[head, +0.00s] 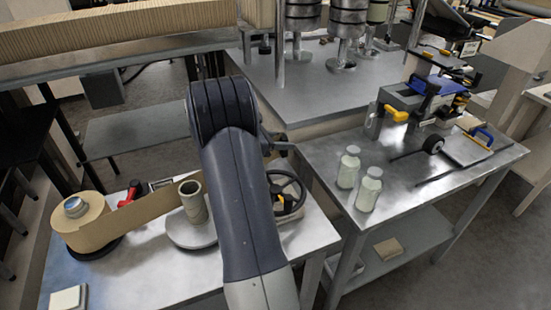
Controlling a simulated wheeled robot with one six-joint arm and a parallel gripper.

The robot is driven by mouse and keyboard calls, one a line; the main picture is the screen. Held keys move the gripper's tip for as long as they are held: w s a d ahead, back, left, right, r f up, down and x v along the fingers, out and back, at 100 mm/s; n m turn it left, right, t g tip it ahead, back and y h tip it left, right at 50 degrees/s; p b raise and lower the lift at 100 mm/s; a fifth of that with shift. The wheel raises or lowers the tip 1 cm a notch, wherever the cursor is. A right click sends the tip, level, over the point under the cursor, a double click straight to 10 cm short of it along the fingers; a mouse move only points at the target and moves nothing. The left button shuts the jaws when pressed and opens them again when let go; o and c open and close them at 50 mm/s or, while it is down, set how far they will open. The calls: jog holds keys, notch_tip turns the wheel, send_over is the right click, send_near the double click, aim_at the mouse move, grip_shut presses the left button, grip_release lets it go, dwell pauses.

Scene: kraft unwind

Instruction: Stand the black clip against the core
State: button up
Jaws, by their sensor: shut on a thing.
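A tan cardboard core (193,203) stands upright on a pale round plate (190,236) on the left metal table. A strip of kraft paper (130,218) runs from a kraft roll (78,222) at the left to the core. My dark arm rises from the bottom middle and passes just right of the core. My gripper cannot be made out; the arm hides what lies behind its upper end. A small dark bracket-like part (279,149) sticks out right of the arm, and I cannot tell what it is. I cannot make out the black clip.
A black handwheel (289,193) stands right of my arm. A red tool (131,193) lies behind the strip, and a pale block (68,298) is at the front left. Two pale bottles (348,167) (369,189) and a blue-black machine (432,95) stand on the right table.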

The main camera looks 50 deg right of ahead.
aim_at(282, 154)
jog(key=shift+f, duration=2.5)
jog(key=shift+f, duration=0.15)
jog(key=o, duration=1)
